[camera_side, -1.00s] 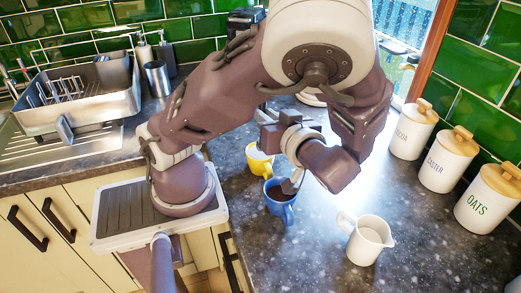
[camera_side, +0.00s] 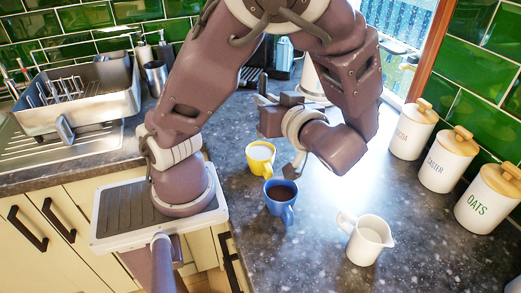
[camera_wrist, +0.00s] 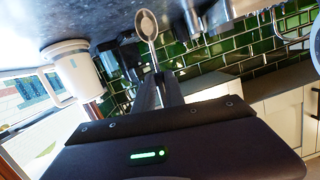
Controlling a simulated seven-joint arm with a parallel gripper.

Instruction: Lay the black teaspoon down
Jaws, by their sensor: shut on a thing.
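My gripper (camera_wrist: 160,88) is shut on a teaspoon (camera_wrist: 147,27), whose round bowl end sticks out beyond the fingertips in the wrist view. The bowl looks grey with a pale rim there, so its black colour is not clear. In the side view my gripper (camera_side: 268,104) is above the worktop, behind and above the yellow mug (camera_side: 259,168) and the blue mug (camera_side: 274,207). The spoon cannot be made out clearly in the side view. The blue mug holds a dark drink and the yellow one something pale. Both stand upright.
A white jug (camera_side: 367,242) stands at front right on the dark speckled worktop (camera_side: 320,215). Several lidded canisters (camera_side: 447,163) line the right wall. A dish rack (camera_side: 75,97) is at left. A white vessel (camera_wrist: 75,68) shows in the wrist view. Worktop between mugs and canisters is mostly clear.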

